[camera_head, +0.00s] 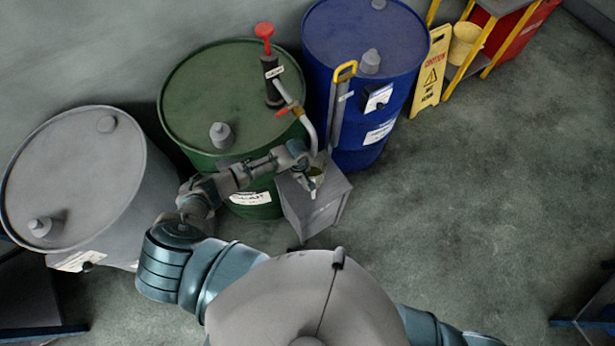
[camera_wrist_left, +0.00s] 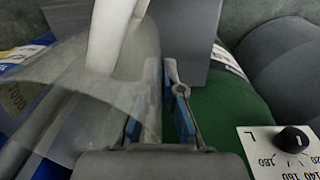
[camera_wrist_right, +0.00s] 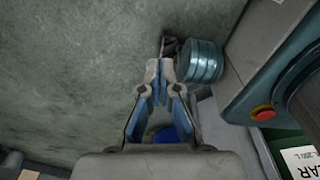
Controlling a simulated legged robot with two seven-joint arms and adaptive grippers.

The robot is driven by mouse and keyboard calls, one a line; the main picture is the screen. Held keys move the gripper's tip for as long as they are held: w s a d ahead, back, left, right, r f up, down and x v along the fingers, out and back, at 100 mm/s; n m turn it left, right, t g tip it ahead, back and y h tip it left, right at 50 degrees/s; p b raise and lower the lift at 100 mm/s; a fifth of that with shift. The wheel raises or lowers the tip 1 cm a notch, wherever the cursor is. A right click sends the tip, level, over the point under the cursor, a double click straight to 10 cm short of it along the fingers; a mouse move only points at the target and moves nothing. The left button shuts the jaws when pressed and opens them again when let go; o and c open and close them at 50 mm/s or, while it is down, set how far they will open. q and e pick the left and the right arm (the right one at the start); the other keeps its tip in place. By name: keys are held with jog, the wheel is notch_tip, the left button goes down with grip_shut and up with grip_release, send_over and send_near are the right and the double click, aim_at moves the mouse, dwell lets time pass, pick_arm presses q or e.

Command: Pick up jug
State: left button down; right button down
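The jug (camera_head: 315,172) is small and clear with yellowish liquid, on a grey stand beside the green drum. My left gripper (camera_head: 309,184) is at the jug and partly covers it. In the left wrist view the clear jug (camera_wrist_left: 85,95) fills the left side, tilted in the picture. My left fingers (camera_wrist_left: 158,115) are apart, one seen through clear material, with a clear edge, perhaps the handle, between them. Contact cannot be told. My right gripper (camera_wrist_right: 162,75) has its fingertips together, empty, above the floor; it is hidden in the head view.
The grey stand (camera_head: 325,205) bears the jug. A hand pump (camera_head: 272,80) on the green drum (camera_head: 190,105) has a pale spout (camera_head: 308,130) reaching down to the jug. A blue drum (camera_head: 345,35) and a grey drum (camera_head: 75,165) stand at either side.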

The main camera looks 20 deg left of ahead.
pick_arm(q)
jog(key=shift+a, duration=0.1)
jog(key=shift+r, duration=0.75)
jog(key=shift+d+r, duration=0.25)
jog(key=shift+r, duration=0.9)
jog(key=s+d+r+p, duration=0.1)
jog(key=s+d, duration=0.2)
jog(key=s, duration=1.2)
jog(key=shift+s, duration=0.25)
pick_arm(e)
jog(key=shift+a+r, duration=0.5)
jog(key=shift+r, duration=0.25)
pick_arm(q)
jog(key=shift+r, duration=0.2)
